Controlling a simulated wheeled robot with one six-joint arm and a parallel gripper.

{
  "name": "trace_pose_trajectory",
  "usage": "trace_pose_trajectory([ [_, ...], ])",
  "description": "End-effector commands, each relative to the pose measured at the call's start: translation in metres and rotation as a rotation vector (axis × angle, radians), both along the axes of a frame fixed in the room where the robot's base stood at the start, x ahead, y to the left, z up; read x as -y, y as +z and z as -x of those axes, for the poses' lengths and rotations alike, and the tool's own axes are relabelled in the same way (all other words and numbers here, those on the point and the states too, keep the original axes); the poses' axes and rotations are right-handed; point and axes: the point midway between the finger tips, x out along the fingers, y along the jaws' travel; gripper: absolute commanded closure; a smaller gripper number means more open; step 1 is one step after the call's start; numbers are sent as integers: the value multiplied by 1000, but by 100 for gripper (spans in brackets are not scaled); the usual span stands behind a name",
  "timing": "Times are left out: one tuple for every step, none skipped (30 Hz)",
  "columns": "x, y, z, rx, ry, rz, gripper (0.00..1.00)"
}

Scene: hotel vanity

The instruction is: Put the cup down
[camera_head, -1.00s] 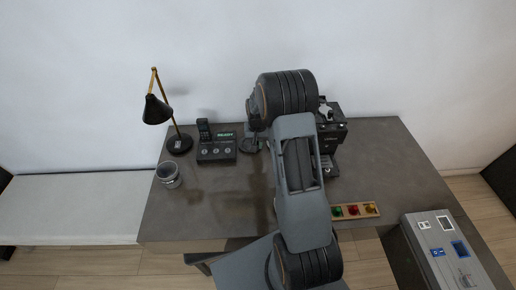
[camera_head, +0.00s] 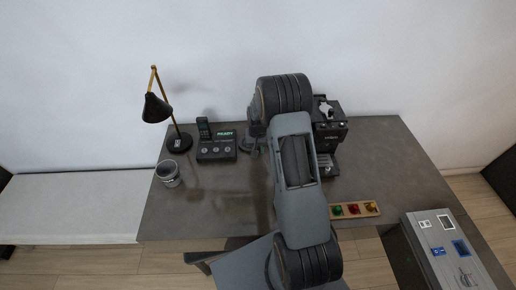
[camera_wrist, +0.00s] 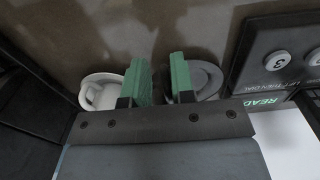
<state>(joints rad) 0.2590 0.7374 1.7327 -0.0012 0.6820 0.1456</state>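A white cup (camera_wrist: 98,93) shows at the left in the wrist view, just outside the left green finger, which covers part of it. It seems to stand upright on the brown-grey desk top. My gripper (camera_wrist: 160,78) has its two green fingers apart, with bare desk showing between them. A grey round disc (camera_wrist: 208,80) lies beside and partly behind the right finger. In the head view my arm hides the cup and the fingertips. Whether a finger touches the cup, I cannot tell.
On the desk (camera_head: 210,215) stand a black lamp (camera_head: 157,108), a phone unit (camera_head: 216,148) reading READY, a grey container (camera_head: 168,174) and a dark coffee machine (camera_head: 328,130). A wooden strip with coloured buttons (camera_head: 355,209) lies near the front edge. The front left is clear.

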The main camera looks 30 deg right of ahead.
Motion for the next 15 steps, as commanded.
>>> trace_pose_trajectory([
  [0, 0, 0, 0, 0, 0, 72],
  [0, 0, 0, 0, 0, 0, 69],
  [0, 0, 0, 0, 0, 0, 66],
  [0, 0, 0, 0, 0, 0, 66],
  [0, 0, 0, 0, 0, 0, 66],
  [0, 0, 0, 0, 0, 0, 66],
  [0, 0, 0, 0, 0, 0, 66],
  [0, 0, 0, 0, 0, 0, 66],
  [0, 0, 0, 0, 0, 0, 66],
  [0, 0, 0, 0, 0, 0, 66],
  [0, 1, 0, 0, 0, 0, 66],
  [0, 3, 0, 0, 0, 0, 66],
  [0, 5, 0, 0, 0, 0, 66],
  [0, 7, 0, 0, 0, 0, 66],
  [0, 12, 0, 1, 0, 0, 66],
])
